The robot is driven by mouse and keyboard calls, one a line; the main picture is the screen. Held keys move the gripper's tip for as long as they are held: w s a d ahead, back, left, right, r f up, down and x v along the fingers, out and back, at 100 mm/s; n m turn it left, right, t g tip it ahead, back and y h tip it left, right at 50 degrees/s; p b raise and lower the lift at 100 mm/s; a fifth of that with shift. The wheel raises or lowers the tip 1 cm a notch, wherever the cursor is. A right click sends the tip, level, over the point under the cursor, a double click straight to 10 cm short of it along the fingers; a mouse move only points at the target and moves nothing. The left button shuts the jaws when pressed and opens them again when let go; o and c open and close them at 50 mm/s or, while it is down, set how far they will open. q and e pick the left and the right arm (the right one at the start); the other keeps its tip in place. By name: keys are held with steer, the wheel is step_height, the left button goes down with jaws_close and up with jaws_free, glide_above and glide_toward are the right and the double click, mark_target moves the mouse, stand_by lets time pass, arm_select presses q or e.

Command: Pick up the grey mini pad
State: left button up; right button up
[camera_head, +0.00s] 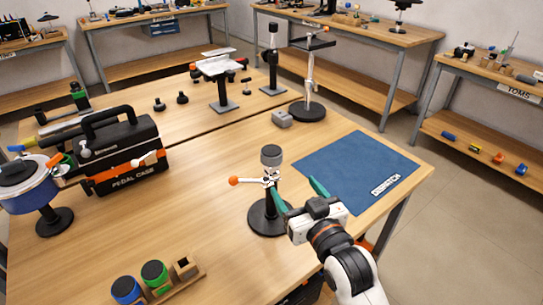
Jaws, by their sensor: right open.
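What looks like the grey mini pad (271,155) is a small grey-topped black cylinder, upright on top of a short stand with a round black base (268,218). A clamp with an orange ball (233,181) sticks out to the left below it. My right gripper (297,194) is open and empty, with its teal fingers spread. It is to the right of the stand and nearer the front than the pad. The left finger overlaps the stand in the picture; I cannot tell whether it touches. My left gripper is not in view.
A wooden rack (190,276) with a green and a blue cylinder and an empty slot lies at the front. A blue mat (350,165) lies at right. A black pedal case (115,150) and a blue drum (28,192) stand at left. A small grey block (282,118) lies behind.

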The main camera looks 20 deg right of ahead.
mark_target(276, 162)
steer(key=w, duration=0.4)
steer(key=w+r+p, duration=0.1)
steer(key=w, duration=0.1)
steer(key=shift+w+a, duration=0.15)
steer(key=shift+a, duration=0.2)
steer(key=w, duration=0.2)
steer(key=w+a+p, duration=0.1)
steer(key=w, duration=0.2)
steer(key=shift+w+a+r, duration=0.1)
steer(key=shift+w+r, duration=0.05)
steer(key=shift+w, duration=0.35)
steer(key=shift+s, duration=0.1)
steer(key=shift+c, duration=0.4)
